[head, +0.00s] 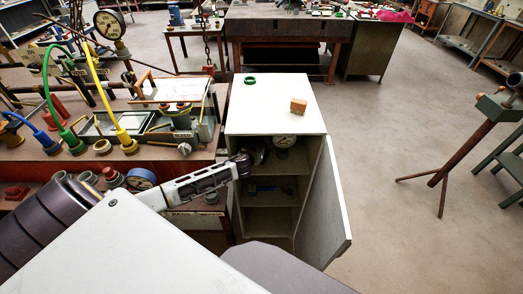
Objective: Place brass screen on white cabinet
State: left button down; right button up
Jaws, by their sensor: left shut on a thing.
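The white cabinet (290,86) stands in the middle, its door (325,215) swung open to the right. My left gripper (245,166) is at the upper left of the cabinet's opening, below the top's front edge. It is shut on a small dark thing, which is too small and shadowed to identify. I cannot make out the brass screen for certain. My right gripper is not in view.
A green ring (250,80) and a tan block (298,106) lie on the cabinet top, with bare room around them. A gauge (284,141) and a blue tool (264,188) are inside. A cluttered bench (150,155) stands left; a tripod stand (465,145) stands right.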

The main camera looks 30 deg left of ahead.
pick_arm(q)
notch_tip(320, 180, down, 2)
jog(key=shift+f, duration=0.25)
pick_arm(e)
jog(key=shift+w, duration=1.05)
pick_arm(q)
jog(key=shift+f, duration=0.1)
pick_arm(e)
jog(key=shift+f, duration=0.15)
pick_arm(q)
jog(key=c, duration=1.9)
grip_release()
jog(key=shift+f, duration=0.1)
jog(key=o, duration=0.4)
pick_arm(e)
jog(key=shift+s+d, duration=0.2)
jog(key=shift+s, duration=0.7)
pick_arm(q)
jog(key=shift+s, duration=0.1)
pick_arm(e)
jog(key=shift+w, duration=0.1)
